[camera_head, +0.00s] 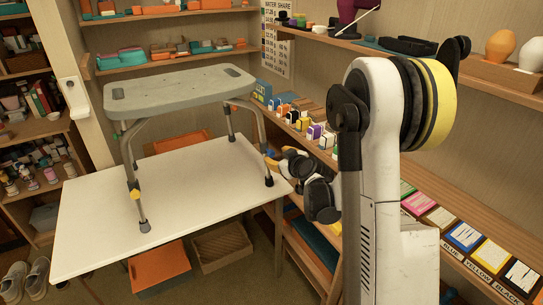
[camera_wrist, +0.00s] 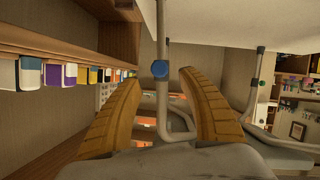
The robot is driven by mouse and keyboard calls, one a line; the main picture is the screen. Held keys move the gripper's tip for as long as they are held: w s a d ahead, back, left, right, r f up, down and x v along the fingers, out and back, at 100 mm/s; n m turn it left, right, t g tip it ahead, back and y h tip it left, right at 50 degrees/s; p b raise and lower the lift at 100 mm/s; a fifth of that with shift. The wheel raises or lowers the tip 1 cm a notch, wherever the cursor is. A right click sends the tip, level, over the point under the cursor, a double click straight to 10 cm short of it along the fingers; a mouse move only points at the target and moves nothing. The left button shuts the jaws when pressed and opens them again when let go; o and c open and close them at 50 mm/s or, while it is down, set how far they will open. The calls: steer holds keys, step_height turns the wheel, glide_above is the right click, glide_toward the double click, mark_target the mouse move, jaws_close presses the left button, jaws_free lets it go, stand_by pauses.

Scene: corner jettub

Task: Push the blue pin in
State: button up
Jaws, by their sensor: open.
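The blue pin (camera_wrist: 160,69) is a round knob on a grey metal leg (camera_wrist: 162,115) of the bath stool in the wrist view. It stands out from the leg and lies between my fingertips in the picture. My gripper (camera_wrist: 157,81) is open and empty, with its two yellow-brown fingers apart on either side of the leg. I cannot tell how far the pin is from them. In the head view the grey stool (camera_head: 180,93) stands upright on a white table (camera_head: 95,215). My arm reaches toward its right legs; the blue pin cannot be made out there.
A wooden shelf (camera_head: 450,255) with colored boxes runs along the right wall, close to my arm. Crates (camera_head: 222,246) stand under the table. The table's front left is clear.

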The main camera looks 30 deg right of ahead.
mark_target(272, 154)
steer(key=b+x, duration=0.1)
steer(key=x, duration=0.5)
steer(key=shift+b, duration=0.35)
jaws_close()
